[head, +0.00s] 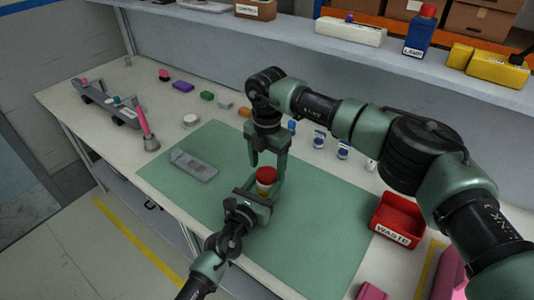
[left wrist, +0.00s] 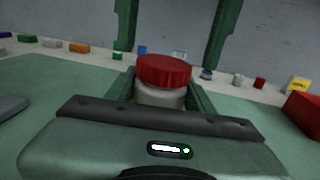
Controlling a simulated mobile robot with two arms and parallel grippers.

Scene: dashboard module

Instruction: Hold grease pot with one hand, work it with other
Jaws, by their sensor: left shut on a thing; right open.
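The grease pot (head: 266,181) is a small white jar with a red lid and a yellowish label, upright over the green mat (head: 325,210). My left gripper (head: 258,195) is shut around its body. In the left wrist view the red lid (left wrist: 164,70) sits on the white pot (left wrist: 160,96) between my fingers. My right gripper (head: 268,165) is open and points down, its fingers above and on either side of the lid. In the left wrist view my right fingers stand behind the pot. Whether they touch the lid cannot be told.
A red bin marked WASTE (head: 397,220) stands at the mat's right. A grey flat part (head: 194,165) lies on the mat's left. A pink-handled brush (head: 146,130) and a grey rack (head: 105,103) are at left. Several small coloured pieces line the back.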

